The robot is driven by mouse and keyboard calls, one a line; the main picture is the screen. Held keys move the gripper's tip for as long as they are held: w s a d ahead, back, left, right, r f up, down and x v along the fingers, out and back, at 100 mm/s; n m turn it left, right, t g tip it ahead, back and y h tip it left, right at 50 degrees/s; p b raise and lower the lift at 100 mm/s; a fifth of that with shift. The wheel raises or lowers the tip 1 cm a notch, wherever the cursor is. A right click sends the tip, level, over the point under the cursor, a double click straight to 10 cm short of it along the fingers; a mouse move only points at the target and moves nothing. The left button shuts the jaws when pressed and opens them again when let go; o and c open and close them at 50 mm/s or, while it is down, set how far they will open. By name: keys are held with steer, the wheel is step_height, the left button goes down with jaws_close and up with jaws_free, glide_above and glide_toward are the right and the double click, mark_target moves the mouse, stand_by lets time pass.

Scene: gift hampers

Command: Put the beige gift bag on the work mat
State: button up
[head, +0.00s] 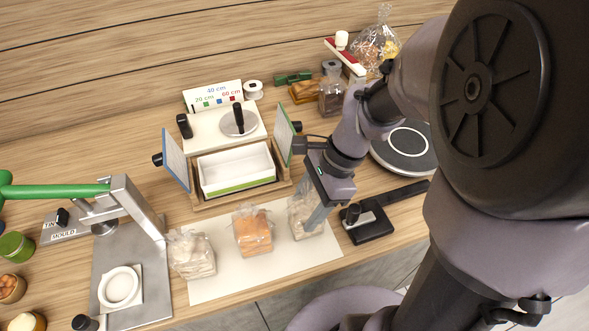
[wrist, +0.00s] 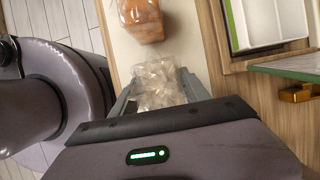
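A clear gift bag with pale beige contents (head: 299,222) stands at the right end of the white work mat (head: 222,285). It appears to rest on the mat. My gripper (head: 318,205) is down at this bag, with a finger on either side. In the wrist view the beige bag (wrist: 158,84) fills the space between the fingers (wrist: 160,92); whether they press on it I cannot tell. A bag with orange contents (head: 253,232) stands mid-mat and also shows in the wrist view (wrist: 141,20). Another pale bag (head: 192,257) stands at the mat's left end.
A wooden holder with a white box (head: 237,171) and upright side boards stands behind the mat. A green-handled press (head: 130,205) is at the left. A black device (head: 369,224) sits close right of my gripper, and a round turntable (head: 405,146) behind it. The mat's front strip is clear.

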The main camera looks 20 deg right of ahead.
steer(key=o, duration=0.3)
steer(key=shift+o, duration=0.2)
steer(key=a+p+v, duration=0.1)
steer(key=p+v, duration=0.5)
steer(key=v, duration=0.7)
steer(key=s+a+r+n+t+h+b, duration=0.2)
steer(key=s+a+r+n+t, duration=0.2)
steer(key=a+n, duration=0.4)
steer(key=shift+s+n+t+b, duration=0.3)
steer(key=shift+s+n+t, duration=0.8)
steer(key=shift+n, duration=1.7)
